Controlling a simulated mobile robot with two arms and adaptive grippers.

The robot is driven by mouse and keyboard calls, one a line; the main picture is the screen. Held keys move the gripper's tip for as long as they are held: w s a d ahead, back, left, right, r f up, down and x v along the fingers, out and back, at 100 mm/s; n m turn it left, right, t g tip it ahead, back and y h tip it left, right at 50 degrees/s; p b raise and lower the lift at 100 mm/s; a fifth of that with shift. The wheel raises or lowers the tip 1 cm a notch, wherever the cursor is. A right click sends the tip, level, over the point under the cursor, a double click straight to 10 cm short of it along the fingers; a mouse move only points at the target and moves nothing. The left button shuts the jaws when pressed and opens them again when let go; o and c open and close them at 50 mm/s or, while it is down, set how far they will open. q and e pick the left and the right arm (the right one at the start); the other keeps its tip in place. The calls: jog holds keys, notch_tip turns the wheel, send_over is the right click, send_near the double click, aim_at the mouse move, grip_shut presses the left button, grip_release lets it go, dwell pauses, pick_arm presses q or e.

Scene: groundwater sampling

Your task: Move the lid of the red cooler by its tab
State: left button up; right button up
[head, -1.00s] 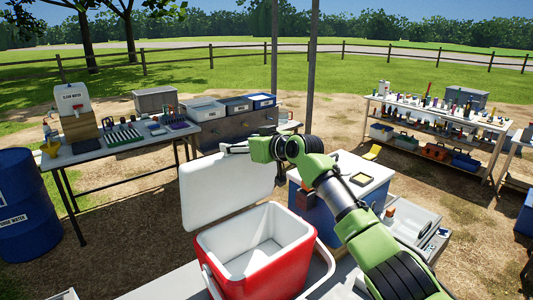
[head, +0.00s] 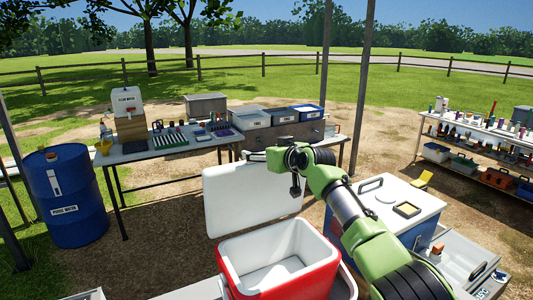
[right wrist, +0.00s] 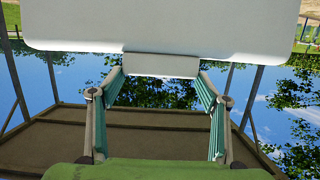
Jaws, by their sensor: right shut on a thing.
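The red cooler (head: 312,284) stands open in the lower middle of the head view, with its white inside in sight and looking empty. Its white lid (head: 250,202) stands raised, near upright, at the cooler's far side. The lid also fills the top of the right wrist view (right wrist: 200,25). Its tab (right wrist: 160,66) sticks out from the lid's edge. My right gripper (right wrist: 160,75) is shut on the tab, with a finger at each end of it. In the head view the right gripper (head: 250,156) is at the lid's top edge. My left gripper is not in view.
A blue cooler with a white top (head: 385,200) stands right of the red cooler, close to my right arm. A sampling table (head: 130,155) with bottles and bins is behind. A blue drum (head: 65,195) stands at left. Bare ground lies between.

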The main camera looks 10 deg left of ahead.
jog(key=shift+a+r, duration=0.15)
jog(key=shift+r, duration=0.5)
jog(key=o, duration=1.6)
jog(key=shift+s+f, duration=0.15)
jog(key=shift+s, duration=0.1)
jog(key=shift+w+f, duration=0.1)
jog(key=shift+f, duration=0.05)
jog(key=shift+d, duration=0.2)
jog(key=shift+v, duration=6.05)
jog(key=shift+a, duration=0.15)
